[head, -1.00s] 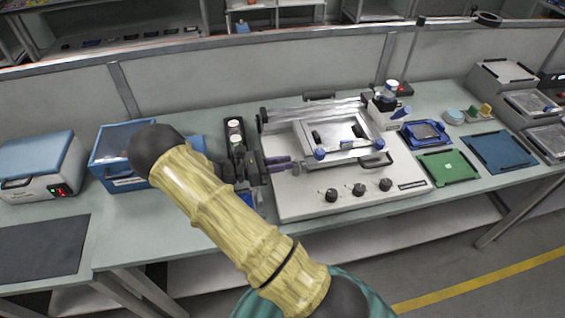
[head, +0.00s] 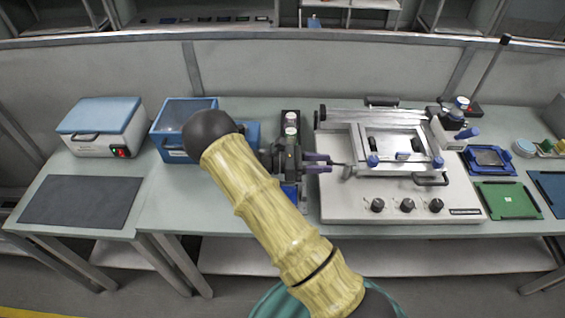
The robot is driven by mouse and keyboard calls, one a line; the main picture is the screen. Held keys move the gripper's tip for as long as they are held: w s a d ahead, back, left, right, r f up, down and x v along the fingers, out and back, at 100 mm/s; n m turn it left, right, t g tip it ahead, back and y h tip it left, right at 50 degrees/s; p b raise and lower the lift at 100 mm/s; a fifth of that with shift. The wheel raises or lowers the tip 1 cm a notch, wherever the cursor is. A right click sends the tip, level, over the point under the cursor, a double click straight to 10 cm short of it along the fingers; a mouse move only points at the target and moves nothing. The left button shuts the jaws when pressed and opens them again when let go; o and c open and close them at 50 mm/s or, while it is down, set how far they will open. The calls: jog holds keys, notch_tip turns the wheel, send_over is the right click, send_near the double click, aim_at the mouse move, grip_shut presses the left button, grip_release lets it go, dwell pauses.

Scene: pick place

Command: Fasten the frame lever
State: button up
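A light grey printing machine (head: 335,205) stands on the bench, carrying a pale rectangular frame (head: 360,145) with blue knobs (head: 373,161) along its front side. A black handle (head: 431,181) sticks out at the front right. My gripper (head: 326,163) points right over the machine's left edge, short of the frame. Its two purple fingers look apart. A thin dark piece and a small grey metal part (head: 347,172) lie just past the fingertips; I cannot tell whether this part is the lever or whether the fingers touch it.
Black knobs (head: 407,205) line the machine's front. A blue bin (head: 176,145) and a blue-lidded box (head: 100,125) stand to the left, with a dark mat (head: 80,200) before the box. A green board (head: 507,200) and blue tray (head: 489,159) lie right.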

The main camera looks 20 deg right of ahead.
jog(key=b+v, duration=0.2)
jog(key=v, duration=1.1)
jog(key=shift+a, duration=0.4)
jog(key=shift+d+r, duration=0.1)
jog(key=s+d+r+m+y+p, duration=0.3)
jog(key=s+d+m+y, duration=0.3)
jog(key=y, duration=0.3)
jog(key=s+a+r+m+t+y+p, duration=0.3)
jog(key=s+r+m+t+y+p, duration=0.2)
jog(key=s+r+m, duration=0.5)
jog(key=s+m+t+y, duration=0.1)
jog(key=t+y, duration=0.1)
jog(key=y, duration=0.1)
jog(key=shift+s+r+t, duration=0.3)
jog(key=shift+s+r, duration=0.1)
